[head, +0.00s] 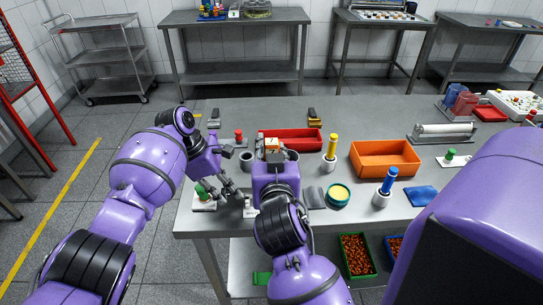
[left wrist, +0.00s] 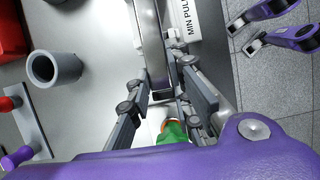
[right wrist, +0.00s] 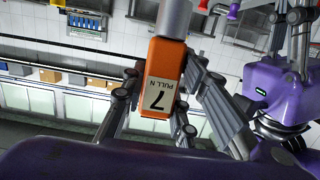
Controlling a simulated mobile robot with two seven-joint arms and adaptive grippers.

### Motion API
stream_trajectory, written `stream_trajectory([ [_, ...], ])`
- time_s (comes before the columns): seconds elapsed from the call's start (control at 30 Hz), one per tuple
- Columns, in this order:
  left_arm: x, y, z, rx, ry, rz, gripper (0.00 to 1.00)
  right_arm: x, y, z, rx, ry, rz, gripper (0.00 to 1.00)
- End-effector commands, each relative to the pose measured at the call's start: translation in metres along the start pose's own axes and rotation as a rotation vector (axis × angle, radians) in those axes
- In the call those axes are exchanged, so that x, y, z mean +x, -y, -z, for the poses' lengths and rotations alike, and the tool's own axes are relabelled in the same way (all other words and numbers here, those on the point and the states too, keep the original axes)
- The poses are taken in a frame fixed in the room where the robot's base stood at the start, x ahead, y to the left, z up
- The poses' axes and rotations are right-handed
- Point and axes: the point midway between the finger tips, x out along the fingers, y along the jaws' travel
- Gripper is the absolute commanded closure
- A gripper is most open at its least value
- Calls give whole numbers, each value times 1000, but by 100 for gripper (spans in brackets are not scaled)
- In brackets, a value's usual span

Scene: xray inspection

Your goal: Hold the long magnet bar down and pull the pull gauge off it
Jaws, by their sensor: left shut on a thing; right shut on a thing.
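The long magnet bar (left wrist: 152,45) is a shiny metal strip running down the middle of the left wrist view. My left gripper (left wrist: 163,95) is shut on its near end, low over the table. In the head view my left gripper (head: 238,192) is at the table's left front corner; the bar is mostly hidden there. The pull gauge (right wrist: 160,95) is an orange block with a label reading "PULL N" and 7, with a grey cylinder at one end. My right gripper (right wrist: 158,110) is shut around it.
A white block marked "MIN PULL" (left wrist: 190,22) lies beside the bar. A green knob (left wrist: 173,132) is close under my left gripper. A grey cup (left wrist: 55,68), a red tray (head: 291,141), an orange tray (head: 385,158) and a yellow-handled tool (head: 332,148) stand nearby.

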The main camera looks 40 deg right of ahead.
Motion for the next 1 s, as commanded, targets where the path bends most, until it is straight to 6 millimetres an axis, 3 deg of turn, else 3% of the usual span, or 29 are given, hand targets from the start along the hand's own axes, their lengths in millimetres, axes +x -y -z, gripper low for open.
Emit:
stream_trajectory([
  [0.3,-1,0,0,0,0,-2,100,-1,0,3,1,0,0,100],
  [0.33,-1,0,0,0,0,-2,78,-1,0,3,1,0,0,100],
  [0.5,-1,0,0,0,0,-1,59,-1,0,3,1,-1,0,100],
  [0.83,-3,0,0,0,0,-1,59,-1,0,3,1,0,0,100],
  [1.0,-26,-1,0,1,0,-4,59,-1,0,3,1,0,0,100],
])
